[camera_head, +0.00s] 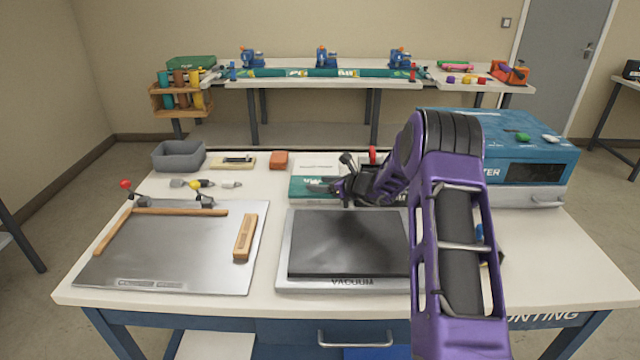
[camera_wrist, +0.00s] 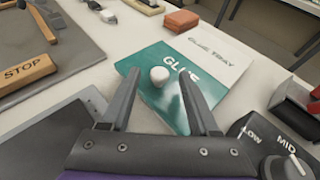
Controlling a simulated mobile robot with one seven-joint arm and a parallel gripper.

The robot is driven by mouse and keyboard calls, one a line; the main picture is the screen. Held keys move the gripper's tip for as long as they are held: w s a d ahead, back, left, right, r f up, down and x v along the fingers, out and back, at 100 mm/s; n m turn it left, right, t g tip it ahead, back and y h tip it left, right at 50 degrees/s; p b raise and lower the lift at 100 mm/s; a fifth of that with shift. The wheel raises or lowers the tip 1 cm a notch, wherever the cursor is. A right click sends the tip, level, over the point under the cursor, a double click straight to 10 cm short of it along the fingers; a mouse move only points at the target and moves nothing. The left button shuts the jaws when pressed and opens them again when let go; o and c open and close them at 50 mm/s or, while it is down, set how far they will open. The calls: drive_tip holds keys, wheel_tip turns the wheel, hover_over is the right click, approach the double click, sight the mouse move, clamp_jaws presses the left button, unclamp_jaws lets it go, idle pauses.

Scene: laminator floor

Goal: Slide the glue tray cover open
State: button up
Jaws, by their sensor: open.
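The glue tray has a teal cover (camera_wrist: 165,95) lettered GLUE, with a round white knob (camera_wrist: 159,76) on top. The tray's white part (camera_wrist: 215,55), marked GLUE TRAY, shows beyond the cover. In the head view the teal cover (camera_head: 303,188) lies mid-table, with the white part (camera_head: 318,165) behind it; my gripper hides some of it. My gripper (camera_wrist: 160,74) is open, and its two fingers stand to either side of the knob in the picture. I cannot tell whether they touch it or how high they are. In the head view my gripper (camera_head: 333,187) is over the cover.
The vacuum plate (camera_head: 345,283) lies in front of the tray. A metal board with a wooden stop block (camera_head: 244,238) is at the left. An orange block (camera_head: 279,159) lies behind left. A LOW/MID dial (camera_wrist: 290,165) is close at right. A blue machine (camera_head: 530,145) stands right.

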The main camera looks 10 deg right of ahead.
drive_tip(key=shift+w+a+f, duration=0.15)
drive_tip(key=shift+w+a, duration=0.05)
drive_tip(key=shift+w, duration=0.05)
clamp_jaws()
idle(1.4)
